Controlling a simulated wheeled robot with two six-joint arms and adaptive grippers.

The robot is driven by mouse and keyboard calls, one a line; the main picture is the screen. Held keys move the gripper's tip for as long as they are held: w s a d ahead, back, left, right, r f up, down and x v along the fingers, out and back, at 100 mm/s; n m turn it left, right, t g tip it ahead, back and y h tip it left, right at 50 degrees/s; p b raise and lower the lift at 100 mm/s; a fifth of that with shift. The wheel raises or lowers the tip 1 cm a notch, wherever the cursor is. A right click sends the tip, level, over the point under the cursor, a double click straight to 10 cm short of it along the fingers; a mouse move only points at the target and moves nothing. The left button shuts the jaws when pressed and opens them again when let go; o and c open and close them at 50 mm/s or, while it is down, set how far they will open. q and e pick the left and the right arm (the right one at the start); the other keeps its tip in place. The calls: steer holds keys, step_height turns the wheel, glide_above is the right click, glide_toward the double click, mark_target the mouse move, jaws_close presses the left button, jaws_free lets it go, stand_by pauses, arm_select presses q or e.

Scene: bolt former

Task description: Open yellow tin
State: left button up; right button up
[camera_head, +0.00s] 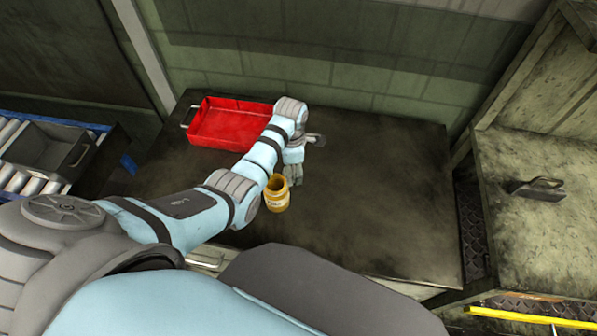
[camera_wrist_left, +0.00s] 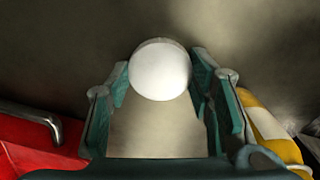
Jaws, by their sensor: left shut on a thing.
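The yellow tin (camera_head: 277,197) stands upright on the dark table, with a pale label on its side. Its top looks open, with a brownish inside. Its yellow and white side also shows at the right edge of the left wrist view (camera_wrist_left: 262,118). My left gripper (camera_head: 295,172) is just behind and right of the tin in the head view, pointing down. In the left wrist view its fingers (camera_wrist_left: 161,85) are shut on a round white piece that looks like the lid (camera_wrist_left: 160,70). In the head view the gripper hides this piece. My right gripper is not in view.
A red tray (camera_head: 232,142) lies at the back left of the table (camera_head: 390,200). A small grey thing (camera_head: 317,139) is just behind my gripper. The table's right side is clear. A dark tool (camera_head: 537,188) lies on the bench at far right.

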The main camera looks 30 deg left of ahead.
arm_select(q)
steer(key=shift+r, duration=0.15)
steer(key=shift+c, duration=0.7)
steer(key=o, duration=1.4)
steer(key=shift+w+f, duration=0.15)
steer(key=shift+f, duration=0.05)
steer(key=shift+r, duration=0.15)
steer(key=shift+r+p, duration=0.4)
step_height(320, 180, up, 11)
steer(key=p, duration=0.2)
steer(key=shift+r, duration=0.2)
steer(key=shift+d, duration=0.1)
